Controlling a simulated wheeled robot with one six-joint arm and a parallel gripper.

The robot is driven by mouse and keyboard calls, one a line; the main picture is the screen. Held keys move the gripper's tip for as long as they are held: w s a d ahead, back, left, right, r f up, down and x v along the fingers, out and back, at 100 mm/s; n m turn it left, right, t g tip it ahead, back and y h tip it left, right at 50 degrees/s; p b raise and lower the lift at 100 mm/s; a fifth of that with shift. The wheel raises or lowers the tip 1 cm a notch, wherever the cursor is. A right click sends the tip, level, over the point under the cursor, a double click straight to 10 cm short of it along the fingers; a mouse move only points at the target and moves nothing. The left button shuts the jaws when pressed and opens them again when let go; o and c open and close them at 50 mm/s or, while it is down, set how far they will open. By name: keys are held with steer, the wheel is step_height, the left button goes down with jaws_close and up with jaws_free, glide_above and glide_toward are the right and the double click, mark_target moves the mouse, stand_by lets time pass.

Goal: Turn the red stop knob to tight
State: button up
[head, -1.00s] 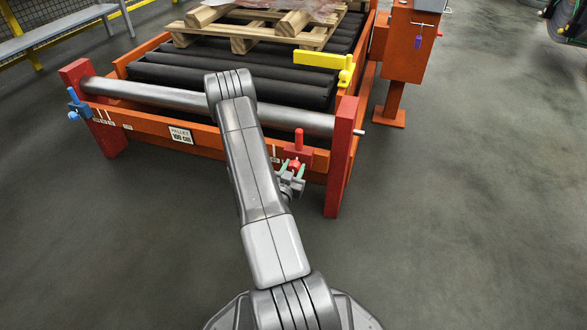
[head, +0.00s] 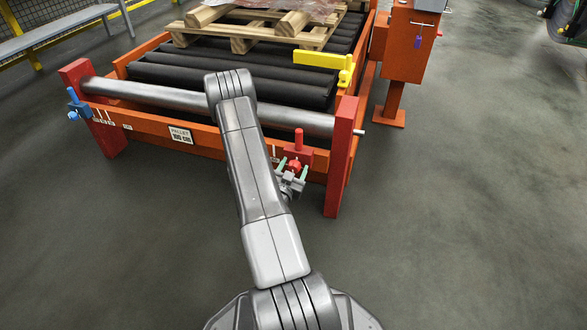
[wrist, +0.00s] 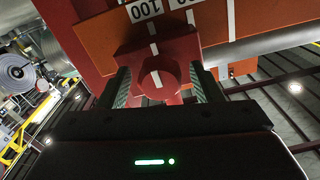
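The red stop knob (head: 295,165) is on the front of a red block (head: 305,154) at the right of the orange front beam. An upright red handle (head: 298,138) stands on that block. In the wrist view the knob (wrist: 160,78) is a round red end face in the middle. My gripper (head: 292,172) is open at the knob. Its green-padded fingers (wrist: 163,88) stand one on each side of the knob, with a visible gap on both sides. Any tight mark on the knob cannot be made out.
A blue knob and handle (head: 75,104) sit at the beam's left end. A red post (head: 342,158) stands close right of my gripper. A yellow lever (head: 325,61) is above.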

steer(key=p+v, duration=0.3)
steer(key=v, duration=1.1)
steer(key=shift+w, duration=0.15)
steer(key=b+x, duration=0.3)
steer(key=x, duration=1)
steer(key=shift+w+d, duration=0.15)
steer(key=shift+w, duration=0.2)
